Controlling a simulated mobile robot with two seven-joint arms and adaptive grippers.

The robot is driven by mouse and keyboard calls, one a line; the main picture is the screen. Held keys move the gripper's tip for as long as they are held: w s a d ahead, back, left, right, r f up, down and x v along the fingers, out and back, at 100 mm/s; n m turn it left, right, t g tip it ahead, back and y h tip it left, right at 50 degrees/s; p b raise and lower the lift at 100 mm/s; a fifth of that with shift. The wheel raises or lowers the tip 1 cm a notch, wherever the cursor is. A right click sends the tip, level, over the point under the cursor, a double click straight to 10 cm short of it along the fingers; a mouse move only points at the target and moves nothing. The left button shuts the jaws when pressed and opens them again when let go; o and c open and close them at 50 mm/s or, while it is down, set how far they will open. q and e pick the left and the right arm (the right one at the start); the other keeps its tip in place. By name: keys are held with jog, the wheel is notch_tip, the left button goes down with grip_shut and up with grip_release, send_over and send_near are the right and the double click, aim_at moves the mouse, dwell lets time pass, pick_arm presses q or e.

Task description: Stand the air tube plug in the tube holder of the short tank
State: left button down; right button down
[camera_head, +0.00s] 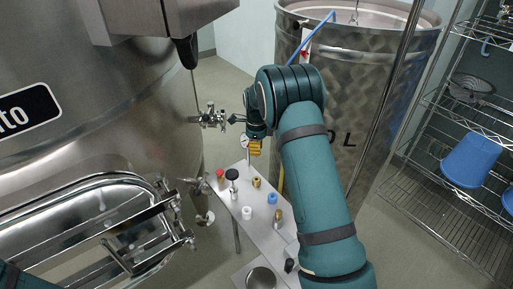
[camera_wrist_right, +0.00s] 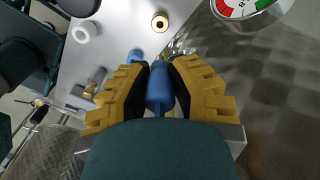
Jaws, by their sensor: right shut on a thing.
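My right gripper (camera_head: 254,147) hangs over the far end of the narrow steel table, beside the short tank (camera_head: 352,70). In the right wrist view its yellow fingers (camera_wrist_right: 160,88) are shut on a blue plug-like piece (camera_wrist_right: 160,86), which I take to be the air tube plug. The plug is hidden in the head view. A blue tube (camera_head: 318,34) runs over the short tank's rim, near a small red and white part (camera_head: 305,42). I cannot tell whether that part is the tube holder. My left gripper is out of view.
The steel table (camera_head: 256,228) bears several small fittings, among them a blue cap (camera_head: 272,198) and a white ring (camera_head: 247,212). A large vat (camera_head: 90,60) with valves stands at left. A wire rack (camera_head: 450,130) with blue containers stands at right.

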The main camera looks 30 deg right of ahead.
jog(key=shift+r+p, duration=1)
jog(key=shift+r, duration=0.35)
jog(key=n, duration=0.3)
jog(key=shift+n, duration=0.4)
jog(key=n, duration=0.5)
jog(key=shift+f, duration=0.1)
jog(key=s+f+n+b, duration=0.3)
jog(key=s+f+b, duration=0.3)
jog(key=s, duration=0.4)
jog(key=shift+d+f, duration=0.35)
jog(key=shift+f, duration=0.5)
jog(key=shift+f+b, duration=2.1)
jog(key=shift+f, duration=0.8)
